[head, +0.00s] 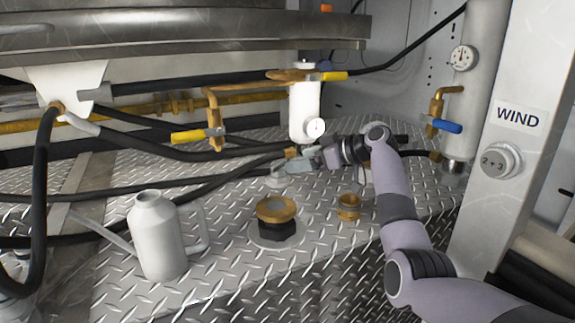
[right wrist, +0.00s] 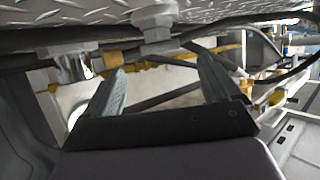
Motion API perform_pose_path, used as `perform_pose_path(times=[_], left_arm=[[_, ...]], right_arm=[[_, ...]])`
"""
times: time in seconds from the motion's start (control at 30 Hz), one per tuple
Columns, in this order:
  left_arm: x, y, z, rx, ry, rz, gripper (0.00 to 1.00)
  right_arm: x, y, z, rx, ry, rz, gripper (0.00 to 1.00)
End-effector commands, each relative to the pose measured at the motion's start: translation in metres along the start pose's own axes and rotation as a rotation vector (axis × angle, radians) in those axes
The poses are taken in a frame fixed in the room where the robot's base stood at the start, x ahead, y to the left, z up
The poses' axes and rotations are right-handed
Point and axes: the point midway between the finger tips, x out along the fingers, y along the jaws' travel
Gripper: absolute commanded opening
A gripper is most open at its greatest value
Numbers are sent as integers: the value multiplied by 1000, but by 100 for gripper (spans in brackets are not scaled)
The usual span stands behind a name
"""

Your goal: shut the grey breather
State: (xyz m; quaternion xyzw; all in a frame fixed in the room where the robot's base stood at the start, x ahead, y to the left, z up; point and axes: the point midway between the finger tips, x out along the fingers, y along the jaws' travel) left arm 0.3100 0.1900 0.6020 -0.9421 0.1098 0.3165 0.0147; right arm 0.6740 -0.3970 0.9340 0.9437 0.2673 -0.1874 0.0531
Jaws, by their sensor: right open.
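A grey fitting with a hexagonal body, which looks like the grey breather (head: 277,182), stands on the tread plate near the middle of the head view, partly hidden by my right gripper. In the right wrist view, which is upside down, a grey hexagonal fitting (right wrist: 153,27) shows at the top, beyond the fingertips. My right gripper (head: 290,165) reaches in from the right and is over or beside the breather; I cannot tell whether it touches. In the right wrist view my gripper (right wrist: 162,72) is open with nothing between its fingers. My left gripper is not in view.
A white canister with a gauge (head: 304,110) stands behind my gripper. A brass-topped black cap (head: 276,212), a small brass cup (head: 349,206) and a grey oil can (head: 157,235) stand nearer. Black hoses (head: 150,187) cross the left. A white WIND post (head: 515,150) stands right.

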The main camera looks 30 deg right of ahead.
Motion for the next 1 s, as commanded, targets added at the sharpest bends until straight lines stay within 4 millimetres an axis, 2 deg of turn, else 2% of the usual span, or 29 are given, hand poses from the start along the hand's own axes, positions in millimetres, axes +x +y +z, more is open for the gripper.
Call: perform_pose_path(times=[0.2, 0.4, 0.6, 0.93, 1.0], left_arm=[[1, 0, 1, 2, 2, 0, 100], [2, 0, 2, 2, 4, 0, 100], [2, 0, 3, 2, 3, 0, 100], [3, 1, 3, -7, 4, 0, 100], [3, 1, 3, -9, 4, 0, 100]], right_arm=[[29, -1, -1, 2, 0, -3, 89], [46, 0, 0, 1, 0, -1, 89], [55, -1, 0, 0, 0, -1, 89], [56, -1, 0, 0, -1, 0, 89], [56, -1, 0, 0, -1, 0, 67]])
